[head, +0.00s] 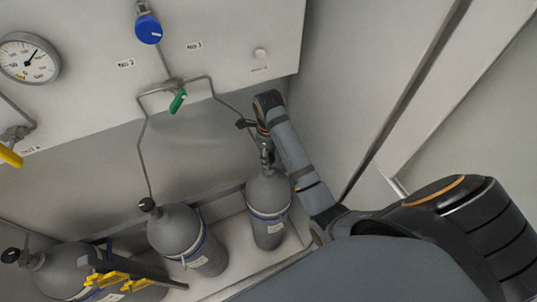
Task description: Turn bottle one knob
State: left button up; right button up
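A grey gas bottle (269,192) with a pale band stands upright at the right, below the panel. Its valve top and knob are largely hidden by my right arm and gripper. My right gripper (257,134) is at the top of this bottle, close to the valve; its fingers are small and dark, and I cannot tell whether they are open or touch the knob. A second grey bottle (178,231) with a black knob (147,204) stands to its left. No bottle number is readable on the bottles. My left gripper is not recognisable in view.
The panel above has a blue knob (148,29), a green valve handle (178,101) and a gauge (29,58). Thin pipes run down to the bottles. A wall stands close at right.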

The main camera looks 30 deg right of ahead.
jog(key=o, duration=0.4)
